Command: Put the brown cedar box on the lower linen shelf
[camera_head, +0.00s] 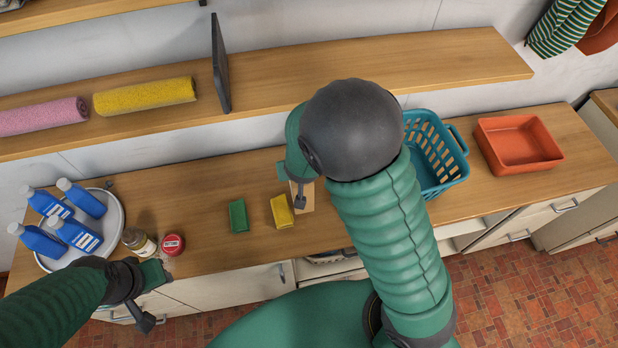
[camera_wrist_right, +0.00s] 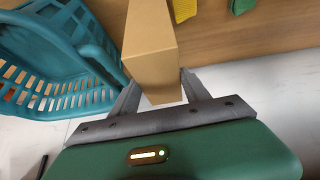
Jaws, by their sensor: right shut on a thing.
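The brown cedar box (camera_head: 307,197) is a plain tan block, mostly hidden behind my right arm in the head view. In the right wrist view the box (camera_wrist_right: 150,45) stands between the two fingers of my right gripper (camera_wrist_right: 158,95), which is shut on it. The lower linen shelf (camera_head: 430,65) is a long wooden board on the wall, above and behind the counter. My right gripper (camera_head: 300,185) is over the counter, in front of and below that shelf. My left gripper (camera_head: 160,290) is at the counter's front left edge; its fingers are not clear.
A yellow rolled towel (camera_head: 145,96), a pink one (camera_head: 40,117) and a dark upright divider (camera_head: 220,65) occupy the shelf's left; its right is bare. The counter (camera_head: 200,220) holds a teal basket (camera_head: 435,150), orange tub (camera_head: 518,145), sponges, jars and blue bottles.

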